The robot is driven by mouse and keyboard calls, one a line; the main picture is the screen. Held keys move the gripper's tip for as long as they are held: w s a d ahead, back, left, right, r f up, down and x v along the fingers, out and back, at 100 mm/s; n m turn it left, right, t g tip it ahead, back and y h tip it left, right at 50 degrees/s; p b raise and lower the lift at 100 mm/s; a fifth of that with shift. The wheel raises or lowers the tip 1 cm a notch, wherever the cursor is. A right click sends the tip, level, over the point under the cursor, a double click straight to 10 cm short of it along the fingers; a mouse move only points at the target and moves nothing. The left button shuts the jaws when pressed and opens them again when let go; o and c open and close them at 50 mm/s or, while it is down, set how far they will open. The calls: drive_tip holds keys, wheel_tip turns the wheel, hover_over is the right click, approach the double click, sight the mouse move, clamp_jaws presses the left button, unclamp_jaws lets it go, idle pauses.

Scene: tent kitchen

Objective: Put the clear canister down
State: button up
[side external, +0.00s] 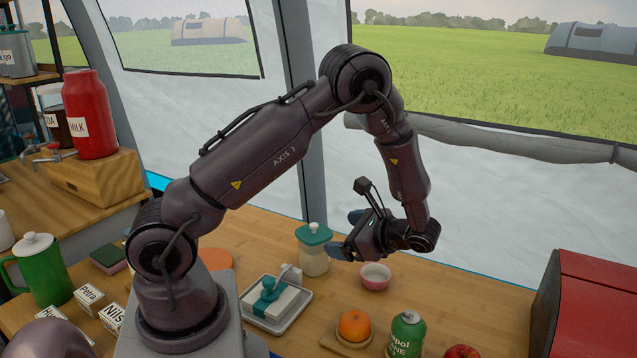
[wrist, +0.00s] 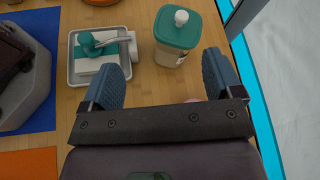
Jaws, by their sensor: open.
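The clear canister (side external: 313,254) with a teal lid and pale contents stands upright on the wooden table, left of my gripper. In the wrist view the canister (wrist: 178,38) shows its teal lid and white knob just beyond the fingertips. My gripper (side external: 345,235) is open, with its two blue fingers (wrist: 162,75) spread apart and nothing between them. The canister sits ahead of the fingers, nearer the right one, and appears apart from both.
A grey tray (side external: 247,309) with a white block and a teal-handled tool is left of the canister. A pink bowl (side external: 375,278) stands to its right. An orange (side external: 354,325) on a board and a green gas can (side external: 406,336) are in front. The tent wall borders the table behind.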

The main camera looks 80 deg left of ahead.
drive_tip(key=s+d+r+n+t+h, duration=0.4)
drive_tip(key=d+r, duration=0.4)
drive_tip(key=r, duration=0.2)
drive_tip(key=s+d+r+n+t+h, duration=0.3)
drive_tip(key=s+d+r+t+h, duration=0.3)
drive_tip(key=r, duration=0.5)
drive_tip(key=d+t+h, duration=0.1)
drive_tip(key=d+t, duration=0.1)
drive_tip(key=t, duration=0.1)
drive_tip(key=shift+s+n, duration=0.15)
drive_tip(key=shift+n, duration=0.25)
